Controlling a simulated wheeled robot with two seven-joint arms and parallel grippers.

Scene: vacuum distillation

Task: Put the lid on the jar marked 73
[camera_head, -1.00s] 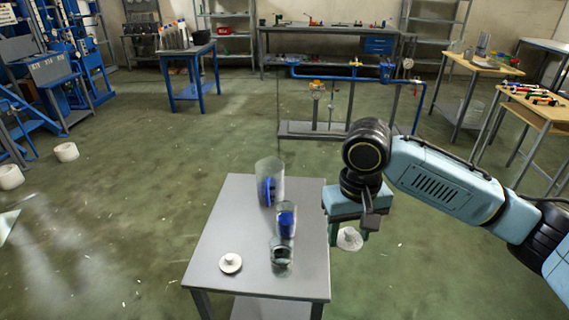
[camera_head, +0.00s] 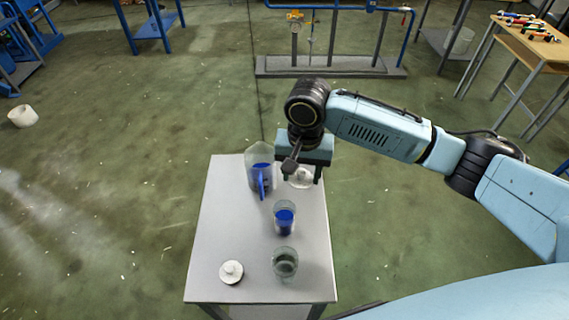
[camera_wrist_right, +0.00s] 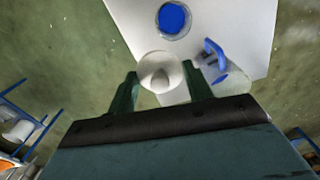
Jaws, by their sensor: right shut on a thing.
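My right gripper (camera_head: 300,174) is shut on a white round lid (camera_head: 301,181) and holds it over the table's far right part, beside the jug. In the right wrist view the lid (camera_wrist_right: 160,70) sits between the two fingers (camera_wrist_right: 162,92). A glass jar with blue contents (camera_head: 285,220) stands mid-table; it also shows in the wrist view (camera_wrist_right: 173,18). A greenish glass jar (camera_head: 285,264) stands nearer the front, open on top. A second white lid (camera_head: 231,272) lies at the table's front left. No number is readable on any jar. My left gripper is out of view.
A glass jug with a blue handle (camera_head: 260,172) stands at the table's far end, close to my right gripper. A pipe rig (camera_head: 330,68) stands on the floor behind.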

